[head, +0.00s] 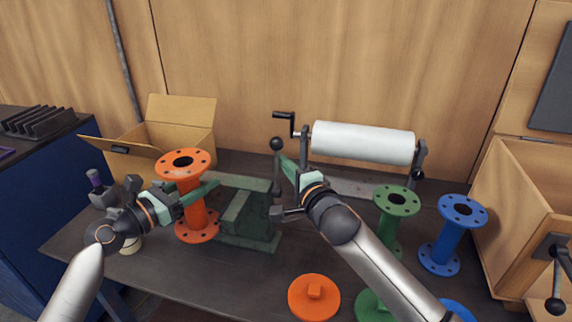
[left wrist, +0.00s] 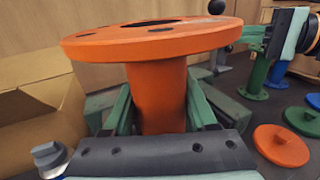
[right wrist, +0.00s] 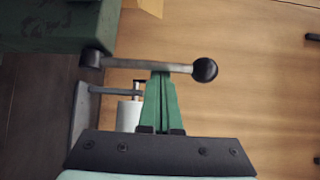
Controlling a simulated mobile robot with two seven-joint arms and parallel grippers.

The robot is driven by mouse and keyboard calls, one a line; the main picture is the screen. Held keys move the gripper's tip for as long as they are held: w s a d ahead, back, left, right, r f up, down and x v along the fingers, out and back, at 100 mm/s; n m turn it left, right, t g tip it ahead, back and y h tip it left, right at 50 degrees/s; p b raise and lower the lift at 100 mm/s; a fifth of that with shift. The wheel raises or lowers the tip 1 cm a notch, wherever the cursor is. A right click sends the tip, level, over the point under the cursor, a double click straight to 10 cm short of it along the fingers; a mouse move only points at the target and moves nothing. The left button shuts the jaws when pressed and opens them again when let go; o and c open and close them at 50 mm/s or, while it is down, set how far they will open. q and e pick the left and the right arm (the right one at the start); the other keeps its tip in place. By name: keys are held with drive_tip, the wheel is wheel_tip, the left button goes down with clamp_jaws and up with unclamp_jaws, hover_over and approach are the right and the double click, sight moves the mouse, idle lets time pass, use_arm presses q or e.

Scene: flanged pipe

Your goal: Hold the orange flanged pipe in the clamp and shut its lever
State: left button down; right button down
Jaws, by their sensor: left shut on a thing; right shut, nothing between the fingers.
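The orange flanged pipe (head: 196,216) stands upright at the left end of the green clamp (head: 245,222). My left gripper (head: 198,190) is shut on its tube below the top flange. In the left wrist view the pipe (left wrist: 160,95) sits between my two fingers, with green clamp parts behind. I cannot tell whether the clamp jaws touch the pipe. The clamp's lever stands up, with a black ball knob (head: 277,144) on top. My right gripper (head: 282,160) is shut and empty. In the right wrist view its fingertips (right wrist: 161,76) are at the lever rod (right wrist: 140,66); contact is unclear.
An open cardboard box (head: 185,122) stands behind the pipe. A white roll (head: 362,143) on a crank stand is behind my right arm. Green (head: 397,203) and blue (head: 450,232) flanged pipes stand right. An orange cap (head: 314,297) lies in front.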

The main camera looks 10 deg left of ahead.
drive_tip(key=shift+s+n+t+y, duration=0.3)
drive_tip(key=shift+s+n+t, duration=0.2)
drive_tip(key=shift+s, duration=0.05)
drive_tip(key=shift+w, duration=0.1)
